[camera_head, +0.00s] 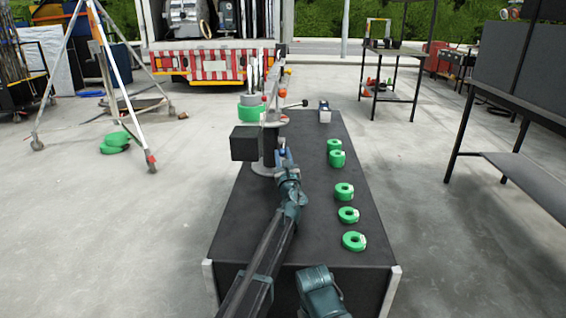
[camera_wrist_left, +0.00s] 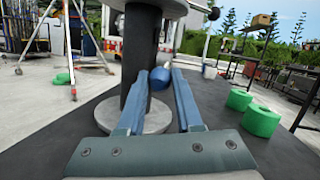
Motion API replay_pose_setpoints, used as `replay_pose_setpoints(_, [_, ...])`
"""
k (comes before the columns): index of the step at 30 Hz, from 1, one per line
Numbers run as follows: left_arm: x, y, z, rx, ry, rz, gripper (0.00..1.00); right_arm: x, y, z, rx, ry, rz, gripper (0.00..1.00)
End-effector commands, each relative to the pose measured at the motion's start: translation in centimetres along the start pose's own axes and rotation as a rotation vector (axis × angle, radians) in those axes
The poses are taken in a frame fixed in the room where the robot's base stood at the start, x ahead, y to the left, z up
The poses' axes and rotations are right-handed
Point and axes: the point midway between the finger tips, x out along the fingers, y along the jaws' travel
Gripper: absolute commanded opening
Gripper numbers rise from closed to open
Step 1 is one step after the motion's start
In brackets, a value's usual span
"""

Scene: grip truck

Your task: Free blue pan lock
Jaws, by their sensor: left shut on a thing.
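The blue pan lock (camera_wrist_left: 160,78) is a small rounded knob at the side of the camera head's dark column (camera_wrist_left: 139,50). In the wrist view it sits between the tips of my left gripper (camera_wrist_left: 167,80), which is shut on it. In the head view the left gripper (camera_head: 284,158) reaches the head's base from the near side and hides most of the knob. The head (camera_head: 270,135) stands upright on the black table, with a dark box (camera_head: 244,143) at its left and levers above.
The black table (camera_head: 290,250) bears several green tape rolls (camera_head: 354,241) along its right side and a small device (camera_head: 324,112) at the far end. A tripod (camera_head: 105,90) stands at the left, a dark shelf (camera_head: 520,170) at the right.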

Motion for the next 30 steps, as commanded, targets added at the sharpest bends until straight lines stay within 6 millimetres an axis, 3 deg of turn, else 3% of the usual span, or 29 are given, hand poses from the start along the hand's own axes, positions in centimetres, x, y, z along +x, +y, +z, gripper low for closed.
replay_pose_setpoints(12, [-0.09,0.05,-0.09,-0.007,-0.017,-0.006,0.0,0.49,-0.07,-0.04,-0.001,0.0,-0.001,0.5])
replay_pose_setpoints(13, [-0.09,0.05,-0.09,-0.007,-0.017,-0.005,0.38,0.49,-0.07,-0.04,-0.001,0.0,-0.001,0.5])
replay_pose_setpoints(17, [-0.08,0.04,-0.09,-0.007,-0.017,-0.005,0.61,0.48,-0.07,-0.03,-0.001,0.0,-0.001,0.5])
replay_pose_setpoints(30, [-0.52,0.08,-0.14,-0.005,-0.017,-0.005,0.63,0.64,-0.09,-0.04,-0.001,0.0,-0.001,0.5])
